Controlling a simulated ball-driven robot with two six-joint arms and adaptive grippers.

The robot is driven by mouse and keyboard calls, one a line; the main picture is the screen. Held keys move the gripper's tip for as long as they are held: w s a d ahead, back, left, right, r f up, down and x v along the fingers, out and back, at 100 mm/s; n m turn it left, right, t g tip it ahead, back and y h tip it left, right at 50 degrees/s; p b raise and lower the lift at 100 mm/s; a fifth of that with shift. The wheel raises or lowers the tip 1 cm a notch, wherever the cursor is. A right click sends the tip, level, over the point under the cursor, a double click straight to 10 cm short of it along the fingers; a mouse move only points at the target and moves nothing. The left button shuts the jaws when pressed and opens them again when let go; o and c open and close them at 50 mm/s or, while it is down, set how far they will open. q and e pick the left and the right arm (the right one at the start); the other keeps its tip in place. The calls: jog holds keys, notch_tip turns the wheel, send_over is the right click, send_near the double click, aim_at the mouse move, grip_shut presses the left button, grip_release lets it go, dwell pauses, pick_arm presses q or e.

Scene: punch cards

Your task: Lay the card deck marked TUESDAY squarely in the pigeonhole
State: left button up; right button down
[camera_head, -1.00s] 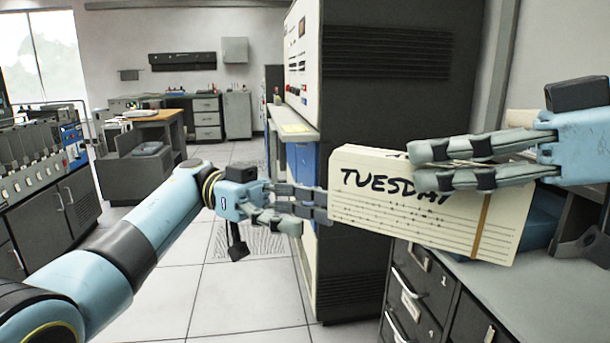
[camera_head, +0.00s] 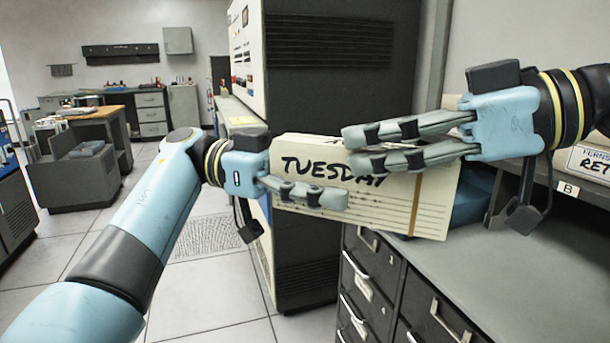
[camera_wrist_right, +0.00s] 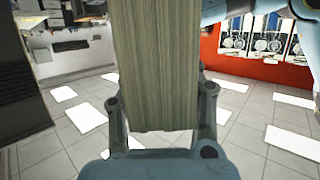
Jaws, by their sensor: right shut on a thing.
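The cream card deck marked TUESDAY (camera_head: 300,150) is held up in the air, its lettered face toward me and a brown band near its right end. My right gripper (camera_head: 350,148) is shut on it from the right, its fingers across the upper face. In the right wrist view the deck (camera_wrist_right: 155,70) stands edge-on between the fingers. My left gripper (camera_head: 335,200) is at the deck's left end, with a finger in front of the lettered face. The deck hides its far side, so its grip is unclear. I cannot make out the pigeonhole opening.
A grey counter (camera_head: 540,270) with dark drawers (camera_head: 370,290) below is under the deck at right. A shelf edge with a "B" tag (camera_head: 567,188) and a partly hidden label (camera_head: 592,165) is at far right. A tall dark cabinet (camera_head: 330,90) stands behind. Open floor lies left.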

pick_arm(q)
jog(key=shift+s+d, duration=0.1)
jog(key=shift+d, duration=0.2)
pick_arm(e)
jog(key=shift+r, duration=0.1)
pick_arm(q)
grip_shut()
pick_arm(e)
jog(key=shift+s+a, duration=0.1)
pick_arm(q)
jog(key=shift+r, duration=0.1)
pick_arm(e)
jog(key=c, duration=0.9)
grip_release()
